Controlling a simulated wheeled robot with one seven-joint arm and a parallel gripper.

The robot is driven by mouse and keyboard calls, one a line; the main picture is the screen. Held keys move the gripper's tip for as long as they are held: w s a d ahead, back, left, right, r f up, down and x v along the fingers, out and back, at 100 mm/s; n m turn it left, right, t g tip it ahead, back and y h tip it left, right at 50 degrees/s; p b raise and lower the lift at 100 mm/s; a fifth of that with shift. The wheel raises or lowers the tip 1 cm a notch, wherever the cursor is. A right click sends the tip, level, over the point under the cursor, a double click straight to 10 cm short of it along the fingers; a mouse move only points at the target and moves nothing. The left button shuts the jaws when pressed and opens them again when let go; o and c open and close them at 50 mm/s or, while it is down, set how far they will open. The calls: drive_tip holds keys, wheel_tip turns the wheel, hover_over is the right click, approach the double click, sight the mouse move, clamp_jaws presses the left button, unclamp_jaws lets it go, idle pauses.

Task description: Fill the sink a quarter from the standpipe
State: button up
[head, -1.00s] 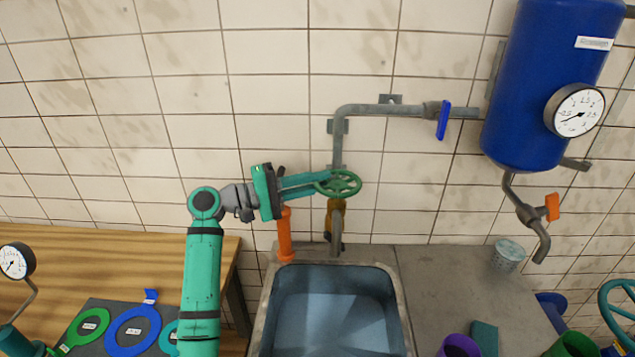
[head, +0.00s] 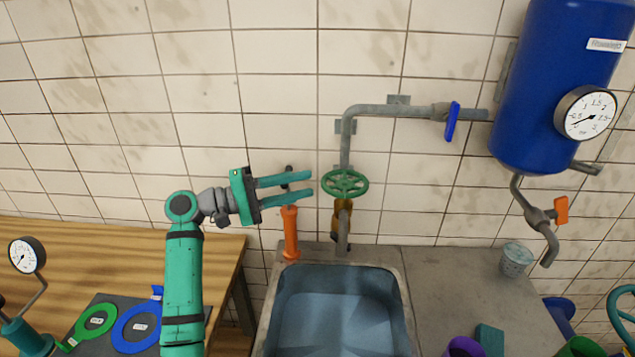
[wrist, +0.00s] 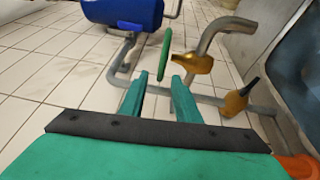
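The grey standpipe (head: 346,150) comes down the tiled wall, with a green handwheel (head: 345,184) on a brass valve body (head: 341,222) and a spout over the sink (head: 404,290). The sink's inside looks bluish; I cannot tell the water level, and no clear stream shows at the spout. My gripper (head: 312,183) is open and empty, just left of the handwheel and apart from it, its fingers pointing at it. In the wrist view the handwheel (wrist: 165,52) appears edge-on beyond the tips of my gripper (wrist: 160,76).
An orange post (head: 290,233) stands at the sink's back left, close below my fingers. A blue-handled valve (head: 452,121) sits on the pipe from the blue tank (head: 560,85). A wooden table (head: 120,262) with tags is left; a small bucket (head: 515,260) stands right on the counter.

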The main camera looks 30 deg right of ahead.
drive_tip(key=shift+v, duration=2.35)
